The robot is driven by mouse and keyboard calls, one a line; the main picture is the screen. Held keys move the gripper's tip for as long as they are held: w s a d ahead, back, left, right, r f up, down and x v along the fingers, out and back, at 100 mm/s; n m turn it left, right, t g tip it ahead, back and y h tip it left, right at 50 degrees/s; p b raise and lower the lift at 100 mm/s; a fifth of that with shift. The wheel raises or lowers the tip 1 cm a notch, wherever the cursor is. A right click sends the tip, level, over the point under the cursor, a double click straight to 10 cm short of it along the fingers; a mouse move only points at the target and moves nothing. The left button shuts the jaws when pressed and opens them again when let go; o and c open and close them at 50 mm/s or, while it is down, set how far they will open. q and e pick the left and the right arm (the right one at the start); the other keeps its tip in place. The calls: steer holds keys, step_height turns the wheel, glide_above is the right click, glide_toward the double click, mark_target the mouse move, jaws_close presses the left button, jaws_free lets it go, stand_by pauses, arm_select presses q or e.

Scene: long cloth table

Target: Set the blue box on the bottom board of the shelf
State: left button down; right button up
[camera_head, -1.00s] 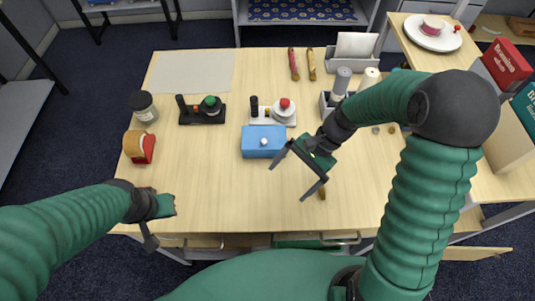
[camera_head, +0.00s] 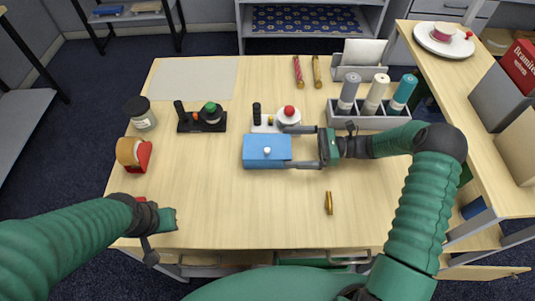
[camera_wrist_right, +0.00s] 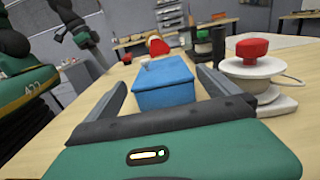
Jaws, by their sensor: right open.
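The blue box (camera_head: 262,155), with a small white knob on top, rests on the table. My right gripper (camera_head: 293,147) is open at the box's right end, one finger on the far side and one on the near side. In the right wrist view the box (camera_wrist_right: 163,85) stands between the two spread fingers (camera_wrist_right: 162,95); no firm grip shows. A white shelf unit (camera_head: 240,18) with a blue patterned surface stands behind the table, partly cut off by the frame. My left gripper (camera_head: 155,232) is at the table's near left edge, its jaws unclear.
A white base with a red knob (camera_head: 289,111) stands just behind the box, close to my right gripper's far finger. The front middle of the table is mostly clear.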

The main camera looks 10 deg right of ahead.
mark_target(267, 146)
steer(key=x, duration=0.5)
steer(key=f+x, duration=0.1)
steer(key=x, duration=0.2)
steer(key=shift+w+d+p, duration=0.1)
steer(key=shift+w+p, duration=0.05)
steer(key=shift+p, duration=0.25)
steer(key=shift+d, duration=0.15)
steer(key=c, duration=1.5)
